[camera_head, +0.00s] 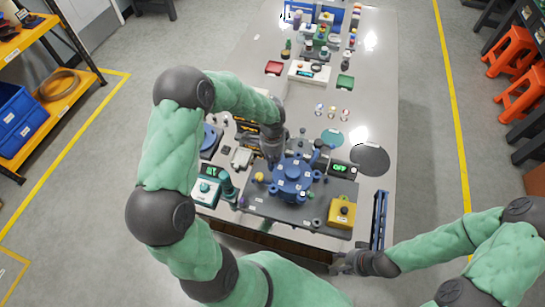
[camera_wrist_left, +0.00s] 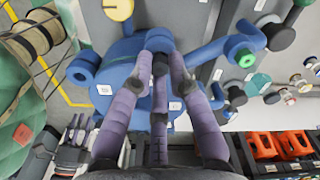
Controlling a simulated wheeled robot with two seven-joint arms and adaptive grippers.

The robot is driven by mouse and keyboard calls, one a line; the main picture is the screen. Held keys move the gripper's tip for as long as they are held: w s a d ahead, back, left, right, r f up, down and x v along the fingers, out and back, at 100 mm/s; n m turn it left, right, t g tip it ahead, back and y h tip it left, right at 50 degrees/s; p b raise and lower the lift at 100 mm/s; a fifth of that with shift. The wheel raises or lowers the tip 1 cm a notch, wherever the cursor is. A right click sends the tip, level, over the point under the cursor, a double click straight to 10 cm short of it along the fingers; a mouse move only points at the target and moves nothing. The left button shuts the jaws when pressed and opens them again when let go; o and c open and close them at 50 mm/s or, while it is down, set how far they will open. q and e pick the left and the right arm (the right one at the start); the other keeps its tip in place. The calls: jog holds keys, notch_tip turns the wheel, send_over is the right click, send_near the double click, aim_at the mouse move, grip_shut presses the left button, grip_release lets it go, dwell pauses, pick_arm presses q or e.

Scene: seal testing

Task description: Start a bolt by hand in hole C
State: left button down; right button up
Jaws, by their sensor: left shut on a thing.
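The blue round fixture (camera_head: 291,180) with several arms or pipes stands on a dark plate (camera_head: 262,208) in the middle of the table. It also fills the left wrist view (camera_wrist_left: 122,52). My left gripper (camera_head: 272,160) is over its upper left side. In the left wrist view its purple fingers (camera_wrist_left: 160,50) are shut on a small dark piece, probably the bolt (camera_wrist_left: 160,66), in front of the blue body. Whether the bolt touches a hole is hidden. The hole letters are too small to read. My right gripper (camera_head: 345,264) is near the table's front right edge, its fingers unclear.
A yellow box (camera_head: 341,212) with a knob is right of the fixture, a teal box (camera_head: 206,192) left. A display reading OFF (camera_head: 340,168) is behind right. A dark disc (camera_head: 370,160) lies on the right. The right strip of table further back is mostly clear.

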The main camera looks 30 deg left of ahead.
pick_arm(q)
jog(key=shift+f, duration=0.1)
dwell(0.6)
jog(key=shift+s+m, duration=0.1)
jog(key=shift+m, duration=0.3)
jog(key=shift+d+m+p, duration=0.1)
jog(key=shift+m+p, duration=0.7)
jog(key=shift+m, duration=0.3)
jog(key=shift+s+f+m+p, duration=0.1)
jog(key=shift+m+p, duration=0.2)
jog(key=shift+m, duration=0.3)
jog(key=shift+m+p, duration=0.4)
jog(key=shift+m, duration=0.2)
jog(key=shift+m+p, duration=0.85)
jog(key=shift+m, duration=0.55)
jog(key=shift+m+p, duration=0.5)
jog(key=shift+m, duration=0.1)
